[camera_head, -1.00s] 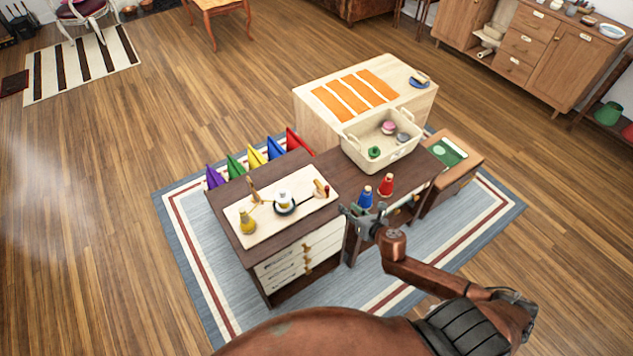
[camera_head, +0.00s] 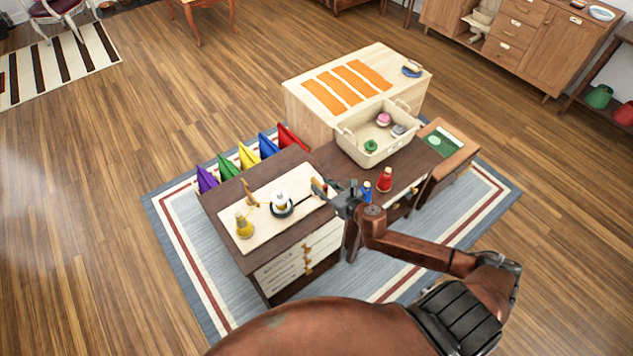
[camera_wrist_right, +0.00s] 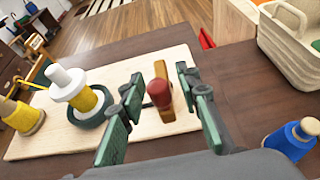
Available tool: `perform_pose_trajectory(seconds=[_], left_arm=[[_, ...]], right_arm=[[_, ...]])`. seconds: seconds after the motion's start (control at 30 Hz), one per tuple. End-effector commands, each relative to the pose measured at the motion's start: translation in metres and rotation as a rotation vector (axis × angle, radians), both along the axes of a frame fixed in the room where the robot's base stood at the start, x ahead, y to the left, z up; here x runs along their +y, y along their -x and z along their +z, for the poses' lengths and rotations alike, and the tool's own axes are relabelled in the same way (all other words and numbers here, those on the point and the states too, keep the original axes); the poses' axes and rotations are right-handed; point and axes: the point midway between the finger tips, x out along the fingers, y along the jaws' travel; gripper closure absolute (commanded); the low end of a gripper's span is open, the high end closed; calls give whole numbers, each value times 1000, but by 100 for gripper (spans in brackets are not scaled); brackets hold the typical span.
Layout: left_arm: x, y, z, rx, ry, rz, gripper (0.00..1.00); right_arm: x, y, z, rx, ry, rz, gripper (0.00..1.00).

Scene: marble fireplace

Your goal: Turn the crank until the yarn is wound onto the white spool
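The white spool (camera_head: 281,200) stands upright in a dark green ring on a pale board (camera_head: 262,232). In the right wrist view, the spool (camera_wrist_right: 62,76) shows yellow below its white top. A yellow yarn cone (camera_head: 244,229) stands at the board's left end, with yellow yarn between it and the spool. The crank has a red knob (camera_wrist_right: 160,92) and an ochre arm (camera_wrist_right: 164,104) at the board's right end. My right gripper (camera_head: 324,190) is at the crank. In the wrist view its green fingers (camera_wrist_right: 160,110) are spread on either side of the knob, with visible gaps. My left gripper is out of view.
A blue cone (camera_head: 365,191) and a red cone (camera_head: 385,179) stand on the dark desk just right of my right gripper. A cream basket (camera_head: 372,155) with yarn items stands behind them. Coloured upright panels (camera_head: 249,156) line the desk's back left.

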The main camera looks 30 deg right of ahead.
Motion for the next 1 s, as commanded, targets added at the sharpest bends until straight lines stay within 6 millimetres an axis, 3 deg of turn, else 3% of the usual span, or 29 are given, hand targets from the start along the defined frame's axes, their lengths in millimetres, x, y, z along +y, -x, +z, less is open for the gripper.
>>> perform_pose_trajectory(seconds=[0.23, 0.6, 1.0], left_arm=[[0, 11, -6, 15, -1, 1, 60], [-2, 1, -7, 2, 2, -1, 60], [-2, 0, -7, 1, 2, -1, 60]], right_arm=[[2, -29, -14, 2, -1, -2, 70], [0, -33, -16, 2, -1, -4, 70], [1, -33, -16, 2, -1, -4, 96]])
